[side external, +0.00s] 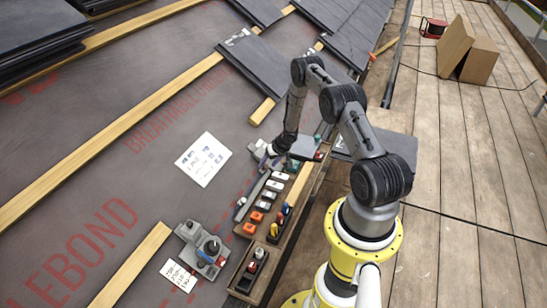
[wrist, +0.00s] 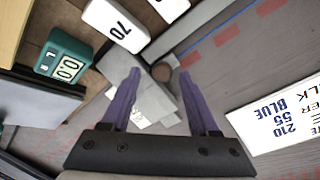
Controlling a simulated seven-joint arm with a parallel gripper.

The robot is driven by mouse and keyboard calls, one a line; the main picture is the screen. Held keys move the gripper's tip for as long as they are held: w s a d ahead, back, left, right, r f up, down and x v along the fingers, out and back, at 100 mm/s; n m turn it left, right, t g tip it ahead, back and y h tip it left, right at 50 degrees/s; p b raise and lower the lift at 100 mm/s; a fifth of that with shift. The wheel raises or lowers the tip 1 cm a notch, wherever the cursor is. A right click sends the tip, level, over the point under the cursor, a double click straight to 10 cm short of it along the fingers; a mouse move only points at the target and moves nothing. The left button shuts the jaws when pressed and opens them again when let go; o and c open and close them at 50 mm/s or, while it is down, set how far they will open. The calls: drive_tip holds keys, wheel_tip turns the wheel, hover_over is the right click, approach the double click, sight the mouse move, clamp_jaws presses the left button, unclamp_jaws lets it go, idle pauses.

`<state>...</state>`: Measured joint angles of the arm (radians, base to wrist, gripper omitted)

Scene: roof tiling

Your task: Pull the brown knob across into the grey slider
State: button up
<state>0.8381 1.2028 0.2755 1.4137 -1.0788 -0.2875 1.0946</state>
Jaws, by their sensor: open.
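In the wrist view a round brown knob (wrist: 162,72) sits at the upper end of a light grey piece (wrist: 150,98), which looks like the grey slider. My gripper (wrist: 160,76) has two purple fingers spread apart, with the knob showing between their tips. I cannot tell whether either finger touches it. In the side external view my gripper (side external: 272,152) is low over the grey fixture (side external: 257,148) at the far end of the tool tray. My arm and gripper hide part of that fixture, and the knob is too small to make out there.
A green gauge (wrist: 62,60) reading 0.0 and a white block marked 70 (wrist: 118,25) lie close by. A printed card (wrist: 280,115) is at right. The tool tray (side external: 268,268) holds several blocks and tools. Another grey fixture (side external: 203,247) stands at its near end.

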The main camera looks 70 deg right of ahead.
drive_tip(key=v, duration=1.3)
drive_tip(key=shift+s, duration=0.15)
drive_tip(key=shift+r, duration=0.1)
